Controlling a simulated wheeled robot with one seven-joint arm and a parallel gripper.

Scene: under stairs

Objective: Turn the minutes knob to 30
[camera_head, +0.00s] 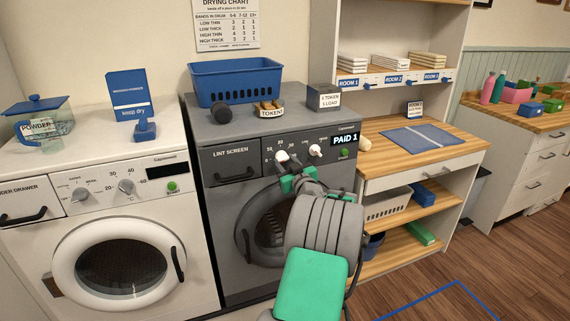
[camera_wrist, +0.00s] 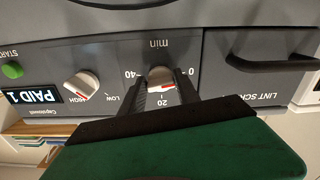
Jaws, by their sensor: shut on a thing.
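The heat knob (camera_wrist: 82,86) sits beside the minutes knob, near the "PAID 1" display (camera_wrist: 35,96) and green start button (camera_wrist: 12,70). The lint screen handle (camera_wrist: 272,62) is on the other side. A blue basket (camera_head: 235,82) and token bowl (camera_head: 269,109) stand on the dryer.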

